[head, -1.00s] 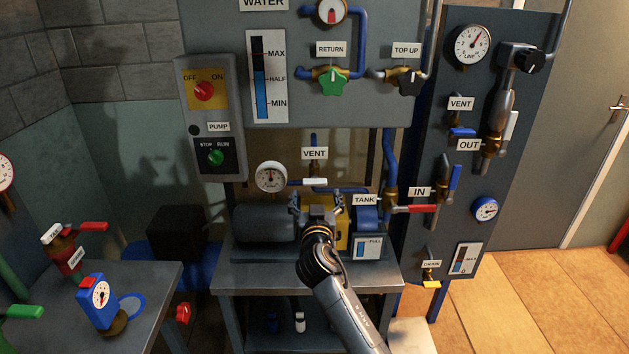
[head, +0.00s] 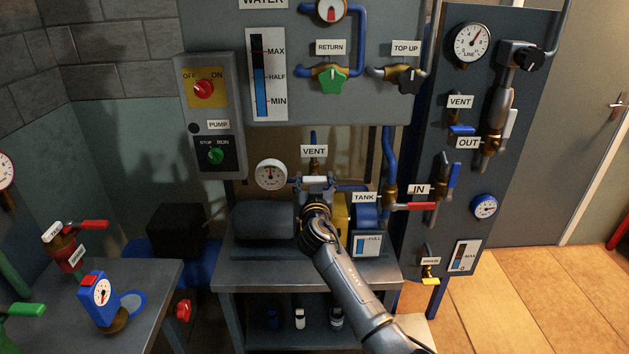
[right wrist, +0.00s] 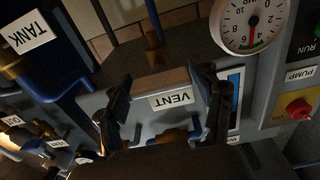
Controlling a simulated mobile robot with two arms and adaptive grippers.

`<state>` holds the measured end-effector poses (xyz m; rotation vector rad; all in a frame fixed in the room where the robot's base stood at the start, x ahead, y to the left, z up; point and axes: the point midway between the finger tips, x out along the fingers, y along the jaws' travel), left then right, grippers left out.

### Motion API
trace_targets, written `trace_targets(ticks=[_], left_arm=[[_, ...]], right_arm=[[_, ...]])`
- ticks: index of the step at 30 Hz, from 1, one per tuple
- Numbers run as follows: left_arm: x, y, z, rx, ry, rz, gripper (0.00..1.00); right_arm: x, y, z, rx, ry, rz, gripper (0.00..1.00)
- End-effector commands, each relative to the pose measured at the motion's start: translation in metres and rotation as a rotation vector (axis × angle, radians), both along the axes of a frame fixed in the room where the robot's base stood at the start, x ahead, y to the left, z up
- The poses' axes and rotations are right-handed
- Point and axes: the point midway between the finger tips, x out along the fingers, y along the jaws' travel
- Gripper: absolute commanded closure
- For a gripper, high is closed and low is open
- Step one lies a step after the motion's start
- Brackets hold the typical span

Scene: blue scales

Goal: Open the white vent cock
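The white vent cock's handle (head: 316,180) lies crosswise below the VENT sign (head: 314,151), on the blue pipe above the bench. My right gripper (head: 316,184) is at the handle, with one finger near each end. In the right wrist view the open fingers (right wrist: 165,100) stand wide apart, with the upside-down VENT sign (right wrist: 172,99) showing between them. I cannot tell whether they touch the handle. The cock's body is mostly hidden by my gripper. My left gripper is not in view.
A round gauge (head: 270,174) is just left of the cock. The TANK sign (head: 364,198) and a red-handled valve (head: 415,207) are to the right. A grey motor (head: 263,220) sits on the bench (head: 245,275) below. Another VENT cock, blue-handled (head: 462,131), is on the right panel.

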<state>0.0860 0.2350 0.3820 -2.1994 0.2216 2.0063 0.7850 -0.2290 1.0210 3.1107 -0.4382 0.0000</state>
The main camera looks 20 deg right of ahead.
Motion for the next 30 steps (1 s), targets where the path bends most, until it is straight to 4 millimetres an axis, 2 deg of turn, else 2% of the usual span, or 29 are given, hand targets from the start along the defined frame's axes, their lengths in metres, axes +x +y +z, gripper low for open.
trace_targets(ticks=[1, 4, 17, 30], left_arm=[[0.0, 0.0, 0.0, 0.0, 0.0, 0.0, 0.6], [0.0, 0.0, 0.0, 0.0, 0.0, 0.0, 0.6], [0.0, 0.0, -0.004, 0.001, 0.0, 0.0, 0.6], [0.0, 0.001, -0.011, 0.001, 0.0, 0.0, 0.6]], right_arm=[[0.0, 0.0, 0.0, 0.0, 0.0, 0.0, 0.52], [0.0, 0.0, 0.0, 0.0, 0.0, 0.0, 0.72], [0.0, 0.0, -0.001, -0.074, 0.021, 0.0, 0.72], [0.0, 0.001, 0.0, -0.423, 0.122, 0.0, 0.72]])
